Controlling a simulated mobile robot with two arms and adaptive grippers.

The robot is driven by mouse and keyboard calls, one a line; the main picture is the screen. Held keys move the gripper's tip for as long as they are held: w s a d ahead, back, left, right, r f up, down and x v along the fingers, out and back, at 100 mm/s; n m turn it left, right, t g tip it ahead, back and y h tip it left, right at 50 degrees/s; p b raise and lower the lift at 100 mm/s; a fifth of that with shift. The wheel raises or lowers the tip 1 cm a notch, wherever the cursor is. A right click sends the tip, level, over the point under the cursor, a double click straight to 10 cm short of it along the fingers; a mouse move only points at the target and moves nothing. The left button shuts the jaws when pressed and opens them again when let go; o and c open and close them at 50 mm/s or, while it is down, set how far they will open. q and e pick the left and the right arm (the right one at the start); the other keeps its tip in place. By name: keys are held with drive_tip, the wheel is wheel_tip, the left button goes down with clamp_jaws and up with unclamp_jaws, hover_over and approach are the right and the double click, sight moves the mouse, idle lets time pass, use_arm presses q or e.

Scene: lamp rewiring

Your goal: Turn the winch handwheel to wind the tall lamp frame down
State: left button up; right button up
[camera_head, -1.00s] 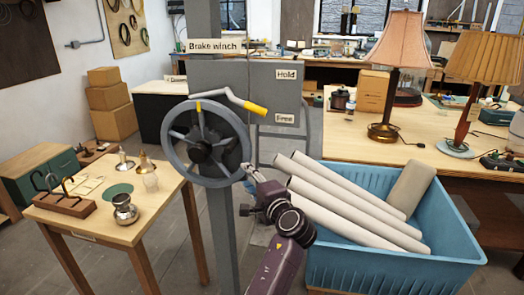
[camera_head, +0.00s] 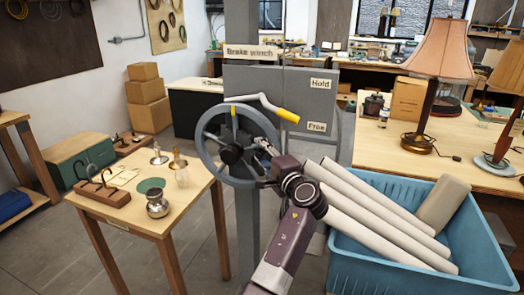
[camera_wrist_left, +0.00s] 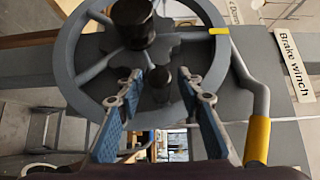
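The grey spoked winch handwheel (camera_head: 208,164) is mounted on a grey post, with a black hub (camera_head: 231,155) and a yellow mark at its top. My left gripper (camera_head: 264,147) is at the wheel's right side. The black hub (camera_wrist_left: 133,20) is above. My right gripper is not in view. I cannot make out the tall lamp frame.
The brake lever's yellow grip (camera_head: 288,116) lies above my left gripper, between the Hold (camera_head: 320,83) and Free (camera_head: 316,127) labels. A blue crate (camera_head: 400,272) with rolls stands right. A small wooden table (camera_head: 135,222) with lamp parts stands left.

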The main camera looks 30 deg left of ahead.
use_arm(q)
drive_tip(key=shift+c, duration=0.6)
clamp_jaws()
